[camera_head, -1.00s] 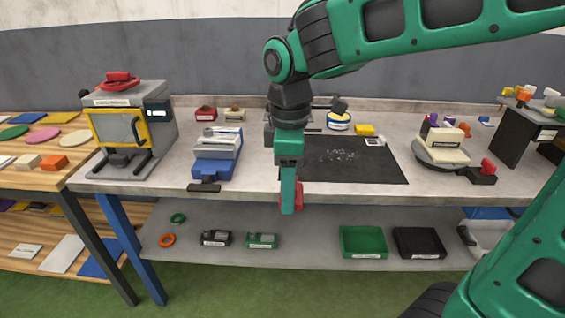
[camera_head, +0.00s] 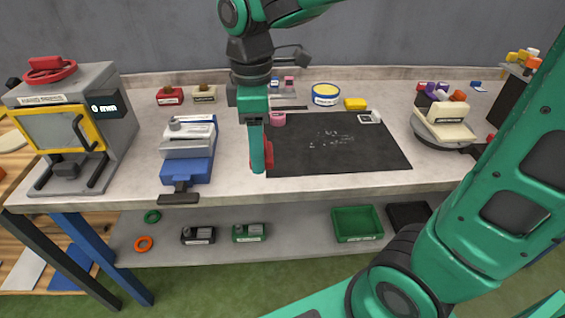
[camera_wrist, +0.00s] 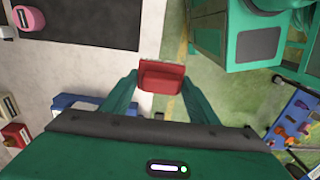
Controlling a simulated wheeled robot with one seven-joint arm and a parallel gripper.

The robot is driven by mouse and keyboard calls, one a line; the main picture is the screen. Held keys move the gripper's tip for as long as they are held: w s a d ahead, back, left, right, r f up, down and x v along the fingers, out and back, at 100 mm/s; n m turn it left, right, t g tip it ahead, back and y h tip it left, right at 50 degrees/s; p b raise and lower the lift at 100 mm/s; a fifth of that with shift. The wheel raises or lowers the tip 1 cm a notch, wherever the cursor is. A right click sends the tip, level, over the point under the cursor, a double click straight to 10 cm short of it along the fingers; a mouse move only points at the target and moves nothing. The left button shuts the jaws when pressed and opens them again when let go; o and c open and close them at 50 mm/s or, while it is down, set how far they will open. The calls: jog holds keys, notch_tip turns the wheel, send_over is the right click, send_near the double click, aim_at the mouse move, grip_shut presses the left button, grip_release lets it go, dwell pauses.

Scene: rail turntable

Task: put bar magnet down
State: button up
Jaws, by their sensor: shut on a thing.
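The bar magnet appears as a red block (camera_wrist: 161,78) between the fingertips in the wrist view. In the head view a red part of it (camera_head: 268,153) shows beside my fingers, the rest hidden. My gripper (camera_head: 259,168) is shut on it and points down near the front edge of the grey workbench (camera_head: 320,184). In the wrist view the gripper (camera_wrist: 160,92) has the magnet around the bench edge, with floor beyond. I cannot tell its height over the bench.
A black mat (camera_head: 340,150) lies right of my gripper. A blue vise (camera_head: 188,165) stands left, and a press with a yellow frame (camera_head: 65,130) further left. A pink object (camera_head: 278,119) stands behind. A round turntable (camera_head: 440,135) is at the right.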

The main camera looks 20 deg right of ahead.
send_over(283, 165)
notch_tip(283, 165, down, 7)
jog(key=shift+w+f, duration=0.1)
jog(key=shift+f, duration=1.95)
jog(key=shift+f, duration=0.3)
